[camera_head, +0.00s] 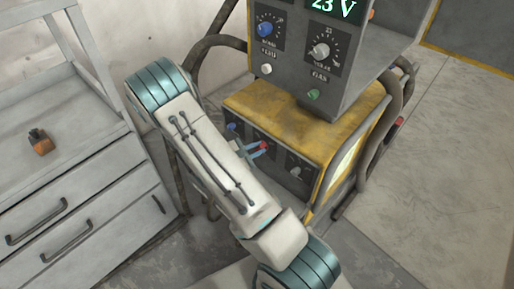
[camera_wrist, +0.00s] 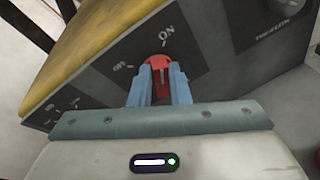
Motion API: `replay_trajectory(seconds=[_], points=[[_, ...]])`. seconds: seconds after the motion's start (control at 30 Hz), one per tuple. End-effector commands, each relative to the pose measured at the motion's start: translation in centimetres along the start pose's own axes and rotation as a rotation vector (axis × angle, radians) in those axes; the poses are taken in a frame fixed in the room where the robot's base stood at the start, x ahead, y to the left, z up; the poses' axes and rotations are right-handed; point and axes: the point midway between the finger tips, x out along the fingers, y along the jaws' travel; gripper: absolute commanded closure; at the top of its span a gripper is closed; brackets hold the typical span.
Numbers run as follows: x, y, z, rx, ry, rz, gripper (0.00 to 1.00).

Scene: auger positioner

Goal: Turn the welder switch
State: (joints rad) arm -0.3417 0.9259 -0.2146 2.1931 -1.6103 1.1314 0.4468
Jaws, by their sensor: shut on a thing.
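The welder (camera_head: 270,105) is a yellow and grey machine with a dark front panel at its lower part. The red switch (camera_wrist: 157,66) sits on that panel, with "ON" lettering above it and other markings to its left in the wrist view. The red switch also shows small in the head view (camera_head: 264,145). My gripper (camera_wrist: 160,80) has its two blue fingers closed on the sides of the red switch. The lower part of the switch is partly hidden between the fingers.
An upper control box (camera_head: 315,50) with knobs and a "23 V" display overhangs the panel. Hoses (camera_head: 385,120) loop along the welder's sides. A grey drawer cabinet (camera_head: 75,190) with an orange-brown object (camera_head: 41,142) on top stands at left. The floor at right is clear.

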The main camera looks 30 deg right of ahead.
Motion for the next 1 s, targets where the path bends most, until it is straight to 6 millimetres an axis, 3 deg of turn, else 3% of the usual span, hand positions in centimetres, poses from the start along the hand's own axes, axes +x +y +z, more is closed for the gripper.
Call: replay_trajectory(seconds=[1.0], points=[[-0.1, 1.0, -1.1, -0.919, -0.188, -0.184, 1.0]])
